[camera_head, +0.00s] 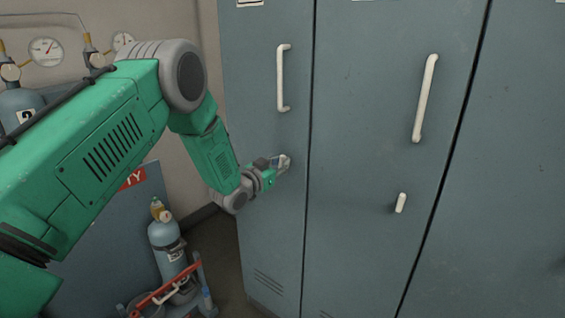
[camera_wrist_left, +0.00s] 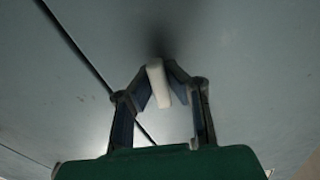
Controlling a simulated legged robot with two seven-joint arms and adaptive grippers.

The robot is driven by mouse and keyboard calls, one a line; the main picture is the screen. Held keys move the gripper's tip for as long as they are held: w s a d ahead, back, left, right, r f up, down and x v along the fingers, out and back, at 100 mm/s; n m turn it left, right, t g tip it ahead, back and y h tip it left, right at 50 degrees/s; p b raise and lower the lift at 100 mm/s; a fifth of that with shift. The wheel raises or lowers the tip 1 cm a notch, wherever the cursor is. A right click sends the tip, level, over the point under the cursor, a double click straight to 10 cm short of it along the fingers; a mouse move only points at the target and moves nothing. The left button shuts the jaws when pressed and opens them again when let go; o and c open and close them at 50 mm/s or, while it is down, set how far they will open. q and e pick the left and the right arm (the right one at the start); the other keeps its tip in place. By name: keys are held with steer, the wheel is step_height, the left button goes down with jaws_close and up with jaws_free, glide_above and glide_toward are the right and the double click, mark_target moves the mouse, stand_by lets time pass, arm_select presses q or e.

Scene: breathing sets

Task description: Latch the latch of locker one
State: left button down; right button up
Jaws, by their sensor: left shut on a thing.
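The leftmost grey-blue locker door (camera_head: 262,215) has a long white vertical handle (camera_head: 282,78) and, below it, a small white latch. My left gripper (camera_head: 283,163) is at that latch, close to the door, and mostly covers it in the head view. In the left wrist view my left gripper (camera_wrist_left: 166,88) has its two fingers closed on the white latch (camera_wrist_left: 157,82), which looks slightly tilted there. The door looks flush with its neighbour. My right gripper is not in view.
The neighbouring door (camera_head: 360,190) has its own white handle (camera_head: 425,98) and small white latch (camera_head: 401,203). Gas cylinders (camera_head: 168,250) on a red-handled cart stand at lower left. Pressure gauges (camera_head: 46,52) sit at upper left.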

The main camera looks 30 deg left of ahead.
arm_select(q)
steer(key=shift+f+n, duration=0.2)
steer(key=shift+n, duration=0.7)
steer(key=c, duration=1.6)
jaws_free()
steer(key=shift+o, duration=0.2)
steer(key=shift+a, duration=0.1)
steer(key=s+a, duration=0.1)
steer(key=s, duration=1)
steer(key=shift+s, duration=0.4)
